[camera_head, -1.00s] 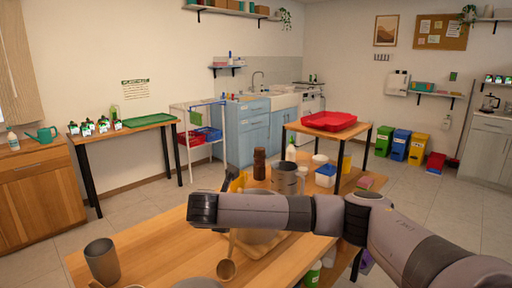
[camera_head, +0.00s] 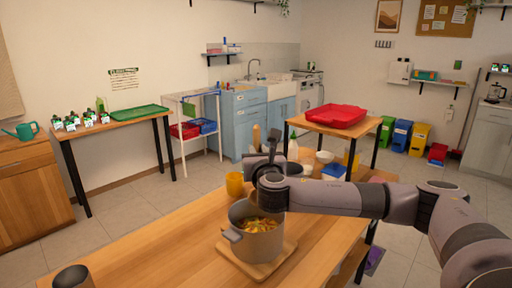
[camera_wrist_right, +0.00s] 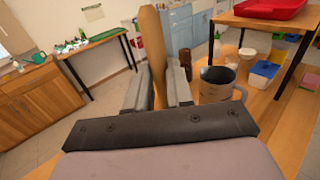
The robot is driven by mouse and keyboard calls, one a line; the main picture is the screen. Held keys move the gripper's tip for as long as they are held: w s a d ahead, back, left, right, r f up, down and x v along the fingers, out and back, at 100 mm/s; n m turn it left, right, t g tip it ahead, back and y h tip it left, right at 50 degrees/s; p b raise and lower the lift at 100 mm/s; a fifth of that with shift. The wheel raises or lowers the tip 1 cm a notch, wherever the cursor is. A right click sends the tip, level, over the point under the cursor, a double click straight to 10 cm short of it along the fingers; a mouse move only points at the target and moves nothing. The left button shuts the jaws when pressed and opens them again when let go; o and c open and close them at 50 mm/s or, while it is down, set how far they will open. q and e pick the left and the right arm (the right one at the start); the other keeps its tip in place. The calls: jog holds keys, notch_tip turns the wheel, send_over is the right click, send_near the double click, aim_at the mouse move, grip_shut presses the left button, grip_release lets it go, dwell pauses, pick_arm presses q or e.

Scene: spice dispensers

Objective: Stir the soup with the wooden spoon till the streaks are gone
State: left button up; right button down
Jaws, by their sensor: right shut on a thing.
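The pot (camera_head: 236,242) stands on a wooden board on the table, with orange-brown soup (camera_head: 262,225) showing lighter yellowish patches. My right gripper (camera_head: 262,163) is above the pot's far side, and its wrist hides part of the rim. It is shut on the wooden spoon (camera_head: 256,135), whose handle sticks up above the fingers. In the right wrist view the spoon (camera_wrist_right: 152,42) rises between the two fingers of the gripper (camera_wrist_right: 158,85). The spoon's lower end is hidden, so I cannot tell whether it is in the soup. My left gripper is not in view.
A dark cup (camera_head: 72,277) is at the near left. A metal mug (camera_wrist_right: 215,85) and a brown bottle (camera_wrist_right: 186,62) show in the wrist view. The wooden table (camera_head: 150,250) is clear left of the pot.

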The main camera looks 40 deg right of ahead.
jog(key=shift+w+d, duration=0.1)
jog(key=shift+d, duration=0.05)
notch_tip(320, 180, down, 15)
jog(key=b, duration=0.9)
jog(key=shift+b, duration=0.4)
